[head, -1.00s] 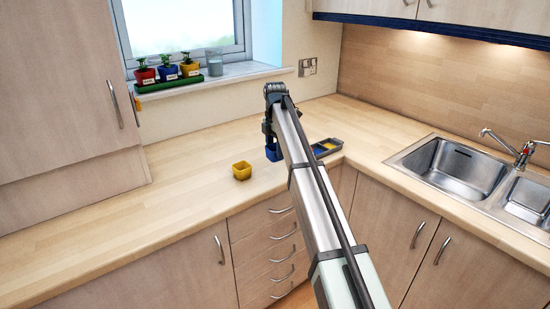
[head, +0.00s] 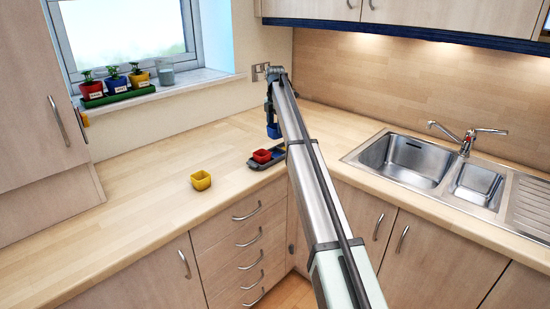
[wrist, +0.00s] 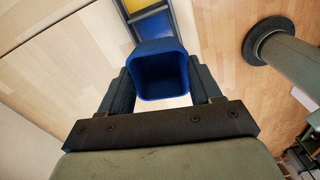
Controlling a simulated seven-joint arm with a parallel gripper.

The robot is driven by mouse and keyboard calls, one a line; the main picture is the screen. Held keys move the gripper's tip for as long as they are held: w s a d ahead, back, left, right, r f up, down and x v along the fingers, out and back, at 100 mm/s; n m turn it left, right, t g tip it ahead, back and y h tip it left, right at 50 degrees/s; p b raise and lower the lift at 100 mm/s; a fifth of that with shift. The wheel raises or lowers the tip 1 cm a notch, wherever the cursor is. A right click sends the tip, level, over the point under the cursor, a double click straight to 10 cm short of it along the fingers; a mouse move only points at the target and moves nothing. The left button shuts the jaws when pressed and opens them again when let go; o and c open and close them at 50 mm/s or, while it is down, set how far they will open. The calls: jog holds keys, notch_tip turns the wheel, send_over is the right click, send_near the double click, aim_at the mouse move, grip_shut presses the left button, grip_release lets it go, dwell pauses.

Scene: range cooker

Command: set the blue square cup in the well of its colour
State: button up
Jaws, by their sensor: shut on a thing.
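My gripper (wrist: 160,98) is shut on the blue square cup (wrist: 160,75), with one finger on either side and the open top facing the wrist camera. In the head view the blue cup (head: 273,131) hangs above the tray's far right end, apart from it. The dark grey tray (head: 253,165) lies on the worktop near the front edge, partly behind my arm. In the wrist view a blue well (wrist: 152,26) shows just beyond the cup, partly hidden by it, with a yellow well (wrist: 138,5) at the picture's top edge.
A red cup (head: 262,156) sits in the left part of the tray. A yellow cup (head: 201,180) stands on the worktop to the left. Potted plants (head: 115,83) line the windowsill. The sink (head: 405,160) is at right.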

jog(key=shift+w+n, duration=0.3)
jog(key=shift+n, duration=0.6)
jog(key=shift+f, duration=0.1)
send_over(275, 156)
jog(key=f, duration=0.9)
jog(key=shift+s+d+f, duration=0.1)
jog(key=shift+s+f, duration=0.1)
jog(key=shift+f, duration=0.15)
jog(key=o, duration=1.3)
jog(key=shift+r, duration=0.1)
notch_tip(275, 156, up, 12)
jog(key=shift+f, duration=0.1)
